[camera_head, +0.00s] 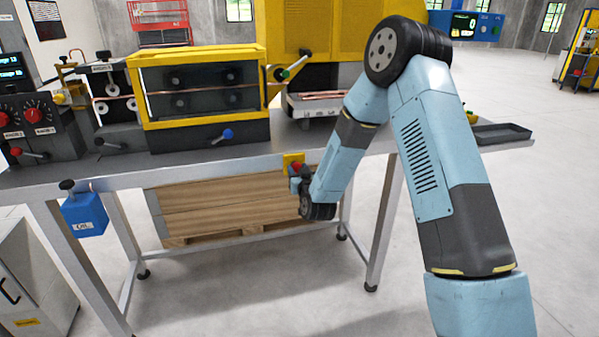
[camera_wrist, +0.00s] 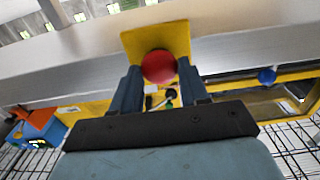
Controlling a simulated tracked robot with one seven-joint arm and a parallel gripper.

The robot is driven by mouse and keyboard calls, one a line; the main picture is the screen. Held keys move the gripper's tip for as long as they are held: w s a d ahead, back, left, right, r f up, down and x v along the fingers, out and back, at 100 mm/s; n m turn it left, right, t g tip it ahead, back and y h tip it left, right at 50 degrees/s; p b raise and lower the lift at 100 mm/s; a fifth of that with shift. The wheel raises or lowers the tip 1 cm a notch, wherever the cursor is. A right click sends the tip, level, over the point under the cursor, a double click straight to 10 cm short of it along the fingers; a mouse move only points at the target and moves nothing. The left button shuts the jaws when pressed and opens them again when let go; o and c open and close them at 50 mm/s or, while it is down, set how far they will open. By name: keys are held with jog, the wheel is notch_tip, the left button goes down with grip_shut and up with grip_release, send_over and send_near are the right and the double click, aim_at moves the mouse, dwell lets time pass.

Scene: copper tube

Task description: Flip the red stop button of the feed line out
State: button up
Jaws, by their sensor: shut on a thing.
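The red stop button (camera_wrist: 159,66) sits on a yellow plate (camera_wrist: 141,43) at the front edge of the table. In the wrist view my gripper (camera_wrist: 160,80) has its two dark fingers on either side of the red button, shut on it. In the head view the yellow plate (camera_head: 290,159) shows at the table's front edge, with a bit of the red button (camera_head: 296,167) in front of it. My gripper (camera_head: 297,184) reaches it from the front right, and my wrist hides part of it.
The grey table (camera_head: 240,152) carries a yellow-framed machine (camera_head: 200,85), a control box with red knobs (camera_head: 32,115) and a dark tray (camera_head: 502,133). A blue oil box (camera_head: 85,214) hangs at the front left. A wooden crate (camera_head: 225,205) stands under the table.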

grip_shut()
jog(key=shift+s, duration=0.1)
jog(key=shift+s+d+f, duration=0.15)
jog(key=shift+s+d, duration=0.1)
jog(key=shift+s, duration=0.25)
jog(key=o, duration=1.2)
grip_release()
jog(key=shift+s, duration=0.1)
jog(key=v, duration=1.3)
jog(key=shift+s+d, duration=0.1)
jog(key=shift+s, duration=0.25)
